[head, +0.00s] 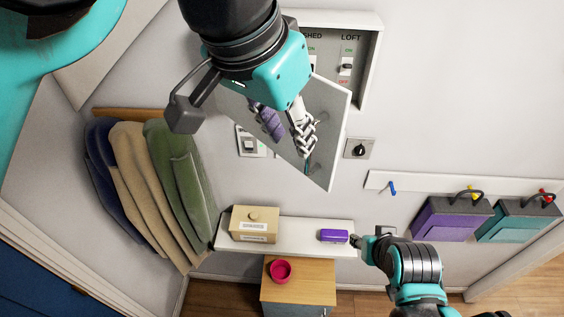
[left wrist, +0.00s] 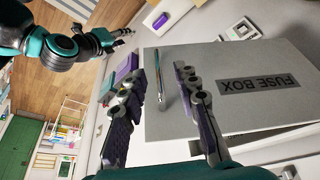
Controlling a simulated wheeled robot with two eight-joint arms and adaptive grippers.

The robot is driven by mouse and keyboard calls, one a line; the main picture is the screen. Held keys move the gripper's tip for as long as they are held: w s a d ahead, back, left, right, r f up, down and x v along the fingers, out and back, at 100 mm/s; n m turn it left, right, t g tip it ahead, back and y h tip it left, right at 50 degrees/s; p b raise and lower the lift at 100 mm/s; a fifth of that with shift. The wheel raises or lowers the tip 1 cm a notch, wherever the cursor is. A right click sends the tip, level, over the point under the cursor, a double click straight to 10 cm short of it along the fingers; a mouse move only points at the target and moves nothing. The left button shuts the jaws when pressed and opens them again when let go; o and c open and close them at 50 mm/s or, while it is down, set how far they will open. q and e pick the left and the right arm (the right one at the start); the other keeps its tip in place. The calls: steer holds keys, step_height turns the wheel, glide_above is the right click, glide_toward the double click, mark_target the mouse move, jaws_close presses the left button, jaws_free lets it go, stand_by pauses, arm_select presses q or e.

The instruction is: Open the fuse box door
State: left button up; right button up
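The fuse box (head: 372,60) is on the wall at the top of the head view, with switches marked SHED and LOFT showing inside. Its grey door (head: 335,110) stands partly open, tilted out from the box. In the left wrist view the door (left wrist: 225,115) shows its FUSE BOX label upside down and a slim bar handle (left wrist: 161,85). My left gripper (head: 283,122) is in front of the door. Its fingers (left wrist: 157,85) are apart, one on each side of the handle, with no visible grip on it. My right gripper (head: 362,242) is low by the shelf; its fingers are too small to read.
A white shelf (head: 290,246) below holds a beige box (head: 254,225) and a purple box (head: 333,236). Coats (head: 180,175) hang at left. A rotary switch (head: 359,149) is right of the door. Purple and teal bags (head: 447,217) hang at right.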

arm_select(q)
steer(key=w+d+f+b, duration=0.2)
steer(key=f, duration=0.1)
steer(key=w+d+f+b, duration=0.1)
steer(key=shift+w+f+b, duration=0.1)
steer(key=shift+f+b, duration=0.05)
steer(key=shift+b, duration=0.25)
steer(key=a+f+b, duration=0.1)
steer(key=s+f+b, duration=0.1)
steer(key=shift+s+a+f+b, duration=0.1)
steer(key=shift+a+f+b, duration=0.25)
steer(key=shift+w+d, duration=0.7)
steer(key=shift+c, duration=0.4)
steer(key=shift+s+a, duration=0.1)
steer(key=shift+s, duration=0.05)
steer(key=c, duration=0.5)
steer(key=shift+s+a, duration=0.25)
steer(key=shift+s, duration=0.1)
jaws_close()
steer(key=shift+w+d, duration=0.2)
arm_select(e)
step_height(320, 180, down, 6)
steer(key=shift+d+f, duration=0.2)
